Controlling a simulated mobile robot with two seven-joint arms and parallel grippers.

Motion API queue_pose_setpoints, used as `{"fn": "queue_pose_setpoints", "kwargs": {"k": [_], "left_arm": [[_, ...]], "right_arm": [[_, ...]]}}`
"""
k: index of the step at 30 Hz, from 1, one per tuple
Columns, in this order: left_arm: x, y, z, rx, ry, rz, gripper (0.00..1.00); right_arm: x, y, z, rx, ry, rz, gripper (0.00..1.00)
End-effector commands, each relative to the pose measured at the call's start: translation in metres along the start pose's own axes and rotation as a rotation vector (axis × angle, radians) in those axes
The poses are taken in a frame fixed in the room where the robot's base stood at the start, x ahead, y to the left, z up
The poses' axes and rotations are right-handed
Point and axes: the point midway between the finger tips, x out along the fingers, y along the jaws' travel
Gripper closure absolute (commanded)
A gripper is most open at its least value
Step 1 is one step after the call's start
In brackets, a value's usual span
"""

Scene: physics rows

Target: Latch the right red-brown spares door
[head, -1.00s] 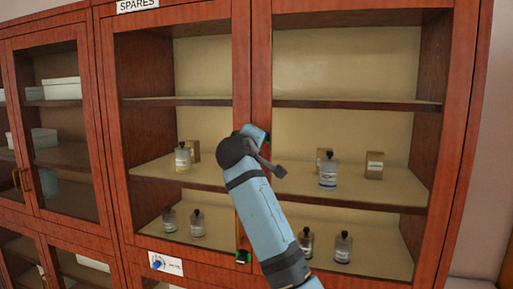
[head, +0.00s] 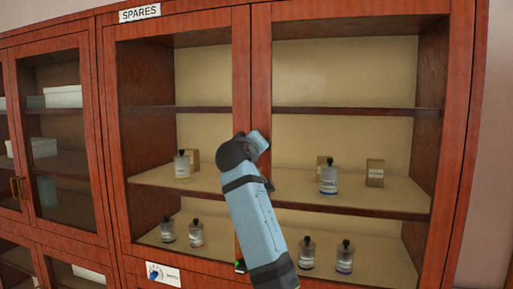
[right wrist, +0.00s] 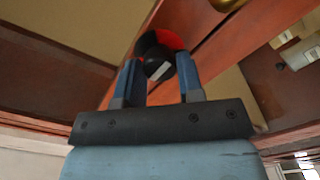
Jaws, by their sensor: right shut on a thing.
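The right red-brown spares door (head: 460,130) has a glass pane and stands level with the left spares door (head: 110,130) in the head view; it looks closed. My right gripper (right wrist: 158,75) is shut on a black latch knob with a white mark (right wrist: 156,68) in the right wrist view. Behind the knob is a round red-and-black disc (right wrist: 170,40). In the head view my right arm reaches up to the meeting stiles of the two doors, and it hides the knob and the fingertips. My left gripper is not in view.
A SPARES sign (head: 140,13) is above the left door. Bottles such as this one (head: 328,180) and small boxes stand on the shelves inside. A small black-and-green piece (head: 240,267) is low on the stile. A brass part (right wrist: 226,3) shows near the knob.

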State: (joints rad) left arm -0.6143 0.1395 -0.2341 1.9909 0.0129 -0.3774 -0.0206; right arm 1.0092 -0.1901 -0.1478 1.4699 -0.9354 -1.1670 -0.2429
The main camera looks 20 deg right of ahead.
Motion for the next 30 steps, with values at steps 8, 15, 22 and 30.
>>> {"fn": "queue_pose_setpoints", "kwargs": {"k": [8, 15, 22, 30], "left_arm": [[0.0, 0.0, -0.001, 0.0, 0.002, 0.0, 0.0], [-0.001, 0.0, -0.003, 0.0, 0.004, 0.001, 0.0], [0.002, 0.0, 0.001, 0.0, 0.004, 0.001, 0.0], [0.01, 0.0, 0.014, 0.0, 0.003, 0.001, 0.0]], "right_arm": [[0.0, 0.0, 0.0, 0.0, 0.0, -0.001, 0.47], [0.0, 0.0, 0.0, 0.0, 0.0, -0.001, 0.4], [-0.013, -0.002, 0.001, 0.0, 0.002, -0.001, 0.4], [-0.071, -0.003, 0.002, 0.003, 0.002, -0.003, 0.4]]}}
